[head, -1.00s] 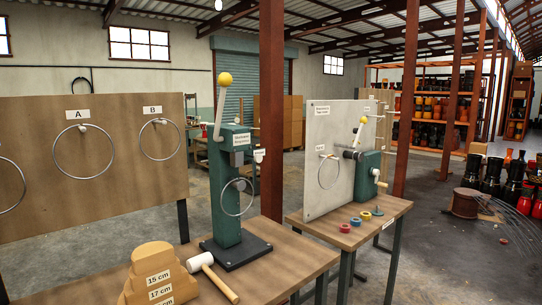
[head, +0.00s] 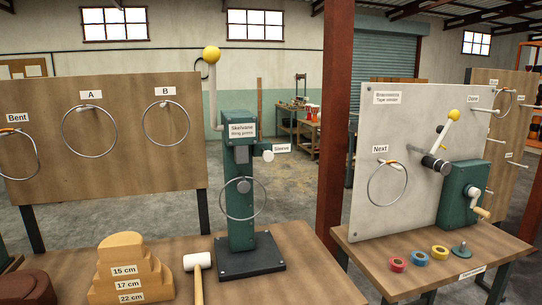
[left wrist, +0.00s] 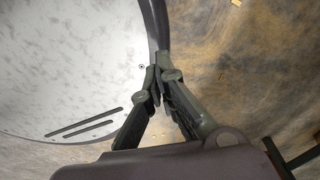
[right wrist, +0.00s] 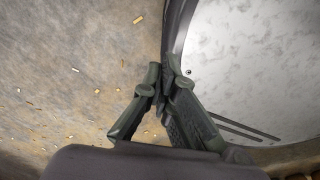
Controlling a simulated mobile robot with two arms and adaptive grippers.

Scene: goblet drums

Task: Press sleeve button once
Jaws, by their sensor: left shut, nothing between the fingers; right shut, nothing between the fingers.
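The white sleeve button (head: 267,156) sticks out on the right side of the green ring press (head: 240,185), beside a small label "Sleeve" (head: 282,148). The press stands upright on a black base on the wooden bench. A yellow-knobbed lever (head: 211,54) rises at its left, and a metal ring hangs on its front. Neither gripper shows in the head view. My left gripper (left wrist: 155,72) is shut and empty above the floor, by the edge of a pale round plate. My right gripper (right wrist: 166,68) is shut and empty in a similar place in the right wrist view.
The bench holds stepped wooden blocks (head: 125,268) and a white-headed mallet (head: 198,268). A board with rings (head: 115,165) stands behind. To the right, past a red-brown post (head: 336,130), is a second bench with a white panel (head: 395,205) and coloured tape rolls.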

